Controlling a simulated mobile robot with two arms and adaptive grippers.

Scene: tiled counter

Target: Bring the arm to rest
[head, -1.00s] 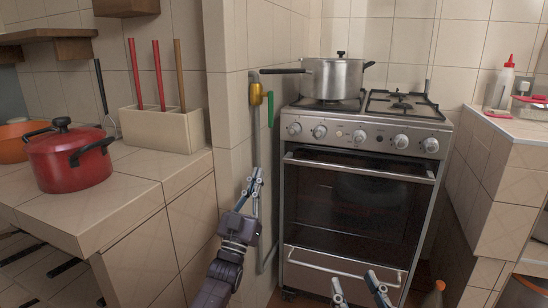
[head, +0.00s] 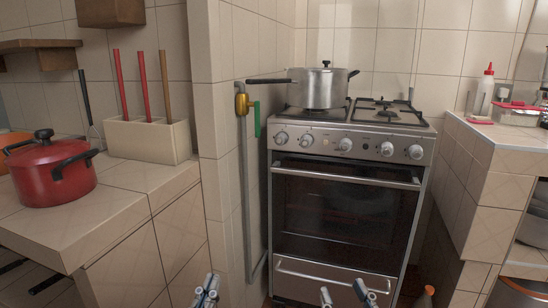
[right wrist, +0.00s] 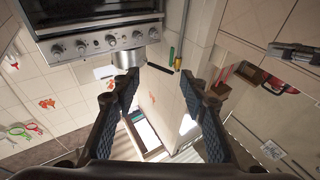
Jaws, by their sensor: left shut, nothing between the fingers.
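My left gripper (head: 207,291) is low at the bottom edge of the head view, in front of the tiled wall corner left of the stove. Its fingers are shut and empty; the rest of its arm is out of view. My right gripper (head: 345,293) shows only its fingertips at the bottom edge, in front of the oven's lower drawer. In the right wrist view my right gripper (right wrist: 160,84) has its two dark fingers wide apart, with nothing between them.
The stove (head: 347,200) carries a steel pot (head: 320,89). A gas pipe with a yellow valve (head: 242,103) runs down the wall. A red pot (head: 53,175) and a utensil holder (head: 148,140) stand on the left counter. A bottle (head: 482,92) stands on the right counter.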

